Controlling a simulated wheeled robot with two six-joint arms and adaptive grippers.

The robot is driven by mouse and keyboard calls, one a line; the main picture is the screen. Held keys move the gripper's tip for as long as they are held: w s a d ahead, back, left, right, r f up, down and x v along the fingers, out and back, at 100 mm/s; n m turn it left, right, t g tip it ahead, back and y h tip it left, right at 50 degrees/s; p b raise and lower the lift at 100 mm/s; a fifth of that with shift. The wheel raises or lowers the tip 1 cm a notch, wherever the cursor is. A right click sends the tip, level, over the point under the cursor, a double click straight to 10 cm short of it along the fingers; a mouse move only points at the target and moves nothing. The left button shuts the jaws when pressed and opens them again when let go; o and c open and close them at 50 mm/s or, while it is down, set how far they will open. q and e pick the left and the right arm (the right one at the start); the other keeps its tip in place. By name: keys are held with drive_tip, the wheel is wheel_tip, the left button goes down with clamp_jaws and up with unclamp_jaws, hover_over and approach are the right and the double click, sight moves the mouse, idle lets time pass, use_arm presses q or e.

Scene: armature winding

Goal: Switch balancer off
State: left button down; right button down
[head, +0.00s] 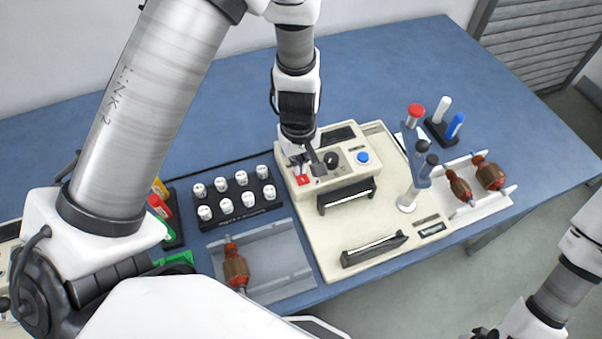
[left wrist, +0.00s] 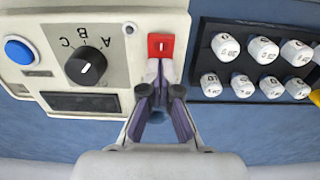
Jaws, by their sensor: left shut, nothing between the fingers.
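The balancer (head: 345,178) is a cream machine on the blue table with a control box at its back. Its red switch (head: 302,180) is at the left of the panel; it also shows in the left wrist view (left wrist: 161,45). A black dial (left wrist: 86,66) marked A, B, C and a blue button (left wrist: 20,50) sit beside it on the panel. My left gripper (head: 311,176) is over the panel at the switch. Its fingertips (left wrist: 160,68) are together and empty at the switch's lower edge; I cannot tell whether they touch it. My right gripper is outside the picture.
A black rack of white capped pieces (head: 241,199) stands left of the balancer. A grey tray (head: 285,262) holds an armature, and a white tray (head: 480,211) at right holds two more.

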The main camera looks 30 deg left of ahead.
use_arm(q)
drive_tip(key=shift+r+p, duration=3.45)
drive_tip(key=shift+r, duration=0.1)
drive_tip(key=shift+f, duration=0.1)
